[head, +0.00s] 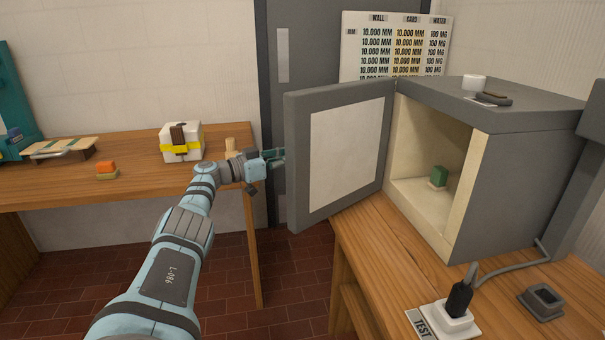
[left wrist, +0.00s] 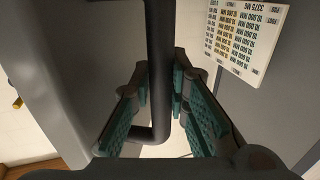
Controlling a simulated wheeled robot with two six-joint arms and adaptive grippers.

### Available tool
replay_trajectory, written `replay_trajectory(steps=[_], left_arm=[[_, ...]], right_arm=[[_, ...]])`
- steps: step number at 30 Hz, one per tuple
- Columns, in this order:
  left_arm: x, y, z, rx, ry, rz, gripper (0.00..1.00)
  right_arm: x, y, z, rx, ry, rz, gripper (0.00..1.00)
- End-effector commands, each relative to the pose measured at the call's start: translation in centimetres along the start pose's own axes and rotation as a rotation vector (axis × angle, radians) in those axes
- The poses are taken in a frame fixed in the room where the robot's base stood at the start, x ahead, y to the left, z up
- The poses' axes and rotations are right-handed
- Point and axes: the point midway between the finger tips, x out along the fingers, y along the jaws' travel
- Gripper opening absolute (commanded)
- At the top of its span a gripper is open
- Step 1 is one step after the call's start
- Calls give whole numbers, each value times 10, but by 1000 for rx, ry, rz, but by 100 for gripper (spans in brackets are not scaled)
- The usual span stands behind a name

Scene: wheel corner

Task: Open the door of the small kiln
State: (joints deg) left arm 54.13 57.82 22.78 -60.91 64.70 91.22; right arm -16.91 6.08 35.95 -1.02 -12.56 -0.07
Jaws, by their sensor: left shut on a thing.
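The small kiln (head: 520,190) is a grey box on the wooden bench at the right. Its door (head: 345,150), grey with a pale inner panel, stands wide open and swung out to the left. A small green block (head: 438,176) sits inside the pale chamber. My left gripper (head: 273,156) is at the outer side of the door near its free edge. In the left wrist view the dark bar handle (left wrist: 158,70) runs between the teal finger pads of my left gripper (left wrist: 160,95), which is shut on it. In the head view the door hides the handle. My right gripper is not in view.
A plug in a white socket marked TEST (head: 445,318) and a grey tray (head: 541,302) are on the kiln bench (head: 385,255). A left bench (head: 130,185) holds a white box with a yellow band (head: 181,143) and an orange block (head: 106,168). Floor shows between the benches.

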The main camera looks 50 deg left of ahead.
Motion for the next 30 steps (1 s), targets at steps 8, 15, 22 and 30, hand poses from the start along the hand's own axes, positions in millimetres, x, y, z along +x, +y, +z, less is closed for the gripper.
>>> replay_trajectory(steps=[8, 15, 22, 30], left_arm=[[-6, -4, 0, -3, -2, -10, 0], [-6, -5, 0, -3, -3, -10, 34], [-6, -4, 0, -2, -2, -9, 36], [-22, -7, 2, 5, -6, -16, 36]], right_arm=[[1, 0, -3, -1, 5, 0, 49], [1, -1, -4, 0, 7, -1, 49], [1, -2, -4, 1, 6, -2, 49], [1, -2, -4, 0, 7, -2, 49]])
